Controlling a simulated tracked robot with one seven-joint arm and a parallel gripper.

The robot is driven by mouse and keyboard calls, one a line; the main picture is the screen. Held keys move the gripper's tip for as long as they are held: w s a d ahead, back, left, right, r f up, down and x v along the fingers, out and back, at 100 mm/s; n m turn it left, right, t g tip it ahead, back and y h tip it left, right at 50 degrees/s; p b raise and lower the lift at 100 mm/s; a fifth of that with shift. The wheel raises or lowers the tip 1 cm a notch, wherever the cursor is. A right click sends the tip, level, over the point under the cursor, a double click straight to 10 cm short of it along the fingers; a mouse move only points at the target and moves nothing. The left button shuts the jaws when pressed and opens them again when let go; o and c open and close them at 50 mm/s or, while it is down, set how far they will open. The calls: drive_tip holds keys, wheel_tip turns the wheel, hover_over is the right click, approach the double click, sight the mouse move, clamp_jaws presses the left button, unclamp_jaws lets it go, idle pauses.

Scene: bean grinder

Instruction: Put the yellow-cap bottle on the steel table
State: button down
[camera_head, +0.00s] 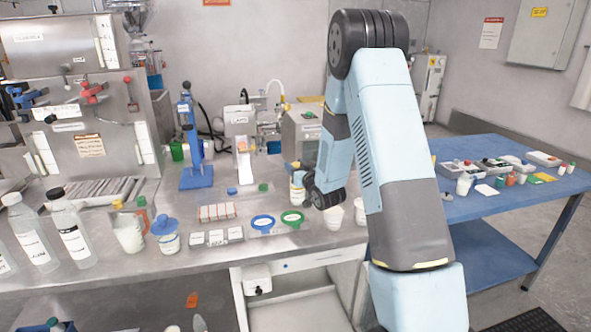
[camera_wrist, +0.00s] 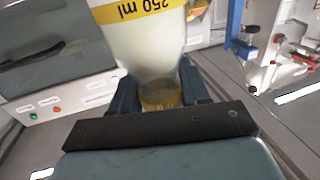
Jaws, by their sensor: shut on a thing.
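The yellow-cap bottle shows large in the wrist view (camera_wrist: 145,40), white with a yellow "250 ml" band, and its yellow cap (camera_wrist: 160,97) sits between the fingers. My gripper (camera_wrist: 160,92) is shut on that cap. In the head view the bottle (camera_head: 297,190) is small and partly hidden by my arm, over or on the steel table (camera_head: 310,240). I cannot tell whether its base touches the table top.
Two white cups (camera_head: 335,217) stand right of the blue ring (camera_head: 262,222) and green ring (camera_head: 292,217). A blue stand (camera_head: 195,178), clear bottles (camera_head: 70,235) and a beaker (camera_head: 128,232) are to the left. A blue table (camera_head: 480,215) with small items stands at right.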

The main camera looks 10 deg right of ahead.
drive_tip(key=shift+f, duration=0.45)
drive_tip(key=c, duration=0.5)
unclamp_jaws()
drive_tip(key=shift+c, duration=0.2)
drive_tip(key=shift+s, duration=0.1)
